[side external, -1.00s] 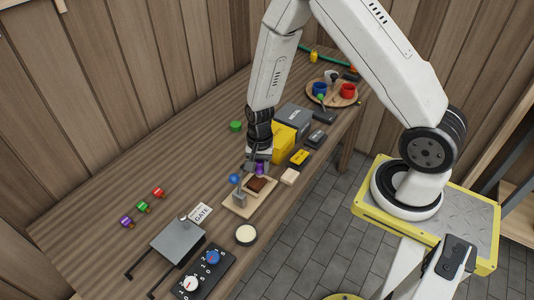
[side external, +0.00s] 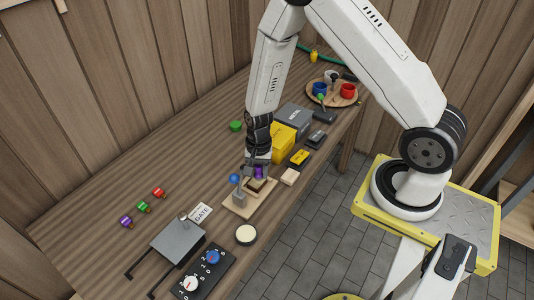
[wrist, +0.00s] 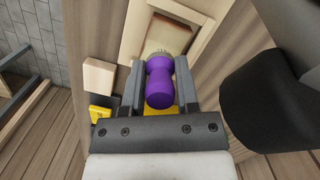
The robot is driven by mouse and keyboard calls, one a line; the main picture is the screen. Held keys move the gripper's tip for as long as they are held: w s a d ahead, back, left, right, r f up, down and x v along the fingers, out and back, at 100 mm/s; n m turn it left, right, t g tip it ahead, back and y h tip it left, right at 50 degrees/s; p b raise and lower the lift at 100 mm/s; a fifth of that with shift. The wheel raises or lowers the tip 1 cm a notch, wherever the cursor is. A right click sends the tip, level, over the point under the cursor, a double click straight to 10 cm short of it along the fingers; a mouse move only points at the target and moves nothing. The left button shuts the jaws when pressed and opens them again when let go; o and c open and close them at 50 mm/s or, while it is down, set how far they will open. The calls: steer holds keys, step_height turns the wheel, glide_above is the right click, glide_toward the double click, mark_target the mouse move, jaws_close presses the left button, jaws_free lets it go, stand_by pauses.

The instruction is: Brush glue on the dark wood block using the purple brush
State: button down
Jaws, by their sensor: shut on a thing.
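My gripper (wrist: 160,85) is shut on the purple brush (wrist: 159,84), with one finger on each side of its handle. The brush also shows as a small purple patch in the side view (side external: 259,172). Its bristle end points at the dark wood block (side external: 255,185), which lies on a light wooden board (side external: 237,210).
A light wood block (side external: 290,177) and a yellow box (side external: 283,138) are close by. A round pale-topped tin (side external: 246,235) sits near the front edge.

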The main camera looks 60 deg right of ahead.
steer(key=shift+a, duration=1.35)
steer(key=shift+d, duration=1.3)
steer(key=shift+d+r, duration=0.15)
steer(key=shift+r, duration=0.45)
steer(key=shift+d+r, duration=0.15)
steer(key=shift+r, duration=3.25)
steer(key=shift+r, duration=0.15)
